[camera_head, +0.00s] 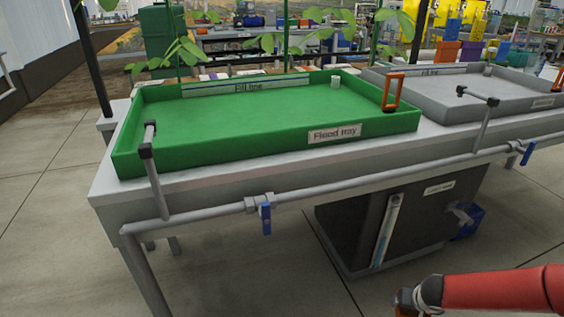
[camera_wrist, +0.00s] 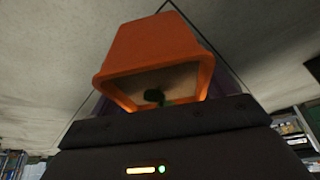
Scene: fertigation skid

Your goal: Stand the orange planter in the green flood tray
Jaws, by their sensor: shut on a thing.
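The green flood tray (camera_head: 215,150) lies on the bench top in the head view, with its label on the front wall. The planter does not show in the head view, where my red arm enters at the lower right.
A grey tray (camera_head: 460,105) stands right of the green one. An orange handle-like frame (camera_head: 393,92) rises at the green tray's right end. A pipe rail (camera_head: 350,171) with blue valve handles runs along the bench front. Leafy plants overhang the back.

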